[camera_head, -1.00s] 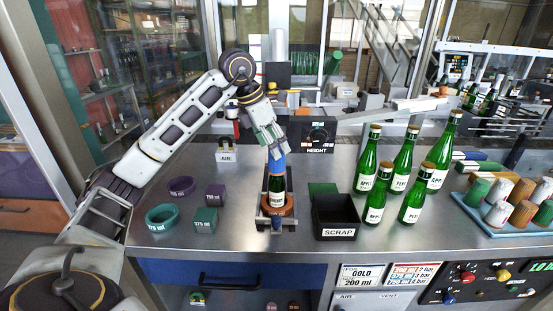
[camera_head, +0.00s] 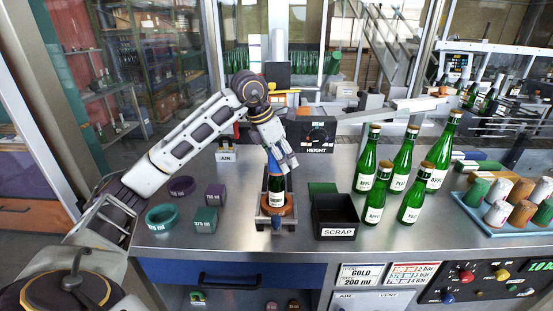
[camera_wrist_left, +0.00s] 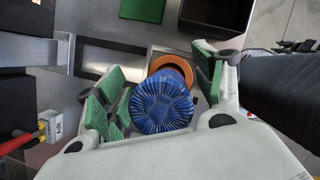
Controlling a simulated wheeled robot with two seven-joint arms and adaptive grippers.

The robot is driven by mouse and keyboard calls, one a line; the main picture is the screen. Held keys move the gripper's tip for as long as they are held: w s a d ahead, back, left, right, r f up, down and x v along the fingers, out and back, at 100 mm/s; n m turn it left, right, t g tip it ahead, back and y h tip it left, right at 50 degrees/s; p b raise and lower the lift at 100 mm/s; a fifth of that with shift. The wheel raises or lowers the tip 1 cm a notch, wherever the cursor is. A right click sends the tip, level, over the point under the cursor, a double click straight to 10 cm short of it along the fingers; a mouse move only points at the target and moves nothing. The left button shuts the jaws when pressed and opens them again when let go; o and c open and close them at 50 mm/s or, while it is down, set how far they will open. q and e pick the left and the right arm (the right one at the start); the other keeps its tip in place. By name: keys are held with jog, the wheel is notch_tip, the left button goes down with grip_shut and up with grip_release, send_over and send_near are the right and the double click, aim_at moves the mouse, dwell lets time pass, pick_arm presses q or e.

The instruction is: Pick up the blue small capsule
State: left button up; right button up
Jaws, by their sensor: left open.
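The blue small capsule (camera_head: 273,164) sits over the neck of a small green bottle (camera_head: 276,190). The bottle stands upright in an orange ring (camera_head: 288,209) on a metal stand near the bench's front. My left gripper (camera_head: 282,158) is open around the capsule's upper part and partly hides it. In the left wrist view the pleated blue capsule top (camera_wrist_left: 162,102) lies between the green-padded fingers (camera_wrist_left: 162,92). My right gripper is not in view.
A black SCRAP box (camera_head: 336,232) stands just right of the stand, with a green block (camera_head: 322,188) behind it. Several green bottles (camera_head: 410,206) stand further right, beside a tray (camera_head: 477,214) of capsules. Purple and green rings and blocks lie left.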

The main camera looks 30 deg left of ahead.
pick_arm(q)
jog(key=c, duration=0.7)
jog(key=shift+c, duration=0.2)
jog(key=shift+r, duration=0.2)
jog(key=shift+r+p, duration=0.35)
jog(key=shift+r, duration=4.45)
